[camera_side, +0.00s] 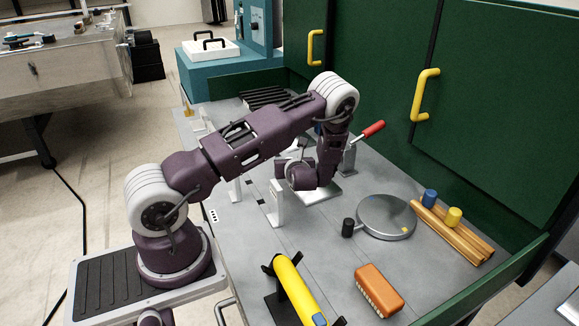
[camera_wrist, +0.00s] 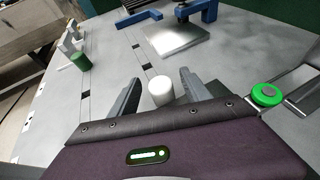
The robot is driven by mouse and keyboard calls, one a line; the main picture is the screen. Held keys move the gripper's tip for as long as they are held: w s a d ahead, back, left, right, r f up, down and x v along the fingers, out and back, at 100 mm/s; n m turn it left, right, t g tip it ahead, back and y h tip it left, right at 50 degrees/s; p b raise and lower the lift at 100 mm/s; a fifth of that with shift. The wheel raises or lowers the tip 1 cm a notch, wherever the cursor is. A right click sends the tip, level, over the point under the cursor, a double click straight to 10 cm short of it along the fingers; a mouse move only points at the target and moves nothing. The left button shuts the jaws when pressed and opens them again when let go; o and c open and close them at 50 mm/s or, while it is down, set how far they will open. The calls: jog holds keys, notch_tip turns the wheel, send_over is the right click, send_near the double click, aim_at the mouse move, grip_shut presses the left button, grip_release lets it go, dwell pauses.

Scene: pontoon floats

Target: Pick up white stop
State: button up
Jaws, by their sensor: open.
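The white stop (camera_wrist: 161,90) is a short white cylinder standing on the grey bench in the wrist view. My gripper (camera_wrist: 159,77) is open, with one grey finger to the left of the stop and one to the right. The stop shows between the fingers, with gaps on both sides and nothing gripped. Its lower part is close to the edge of my gripper's body, so its height relative to the fingertips is hard to tell. In the side view my arm reaches over the bench, and I cannot make out the stop there.
A metal plate (camera_wrist: 165,41) with blue clamps lies beyond the stop. A green cylinder (camera_wrist: 82,61) stands to its left. In the side view, a red-handled clamp (camera_side: 373,129), round grey disc (camera_side: 386,217), orange brush (camera_side: 378,290) and yellow tube (camera_side: 298,290) surround my arm's right side.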

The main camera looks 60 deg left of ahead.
jog(key=shift+a, duration=0.1)
grip_shut()
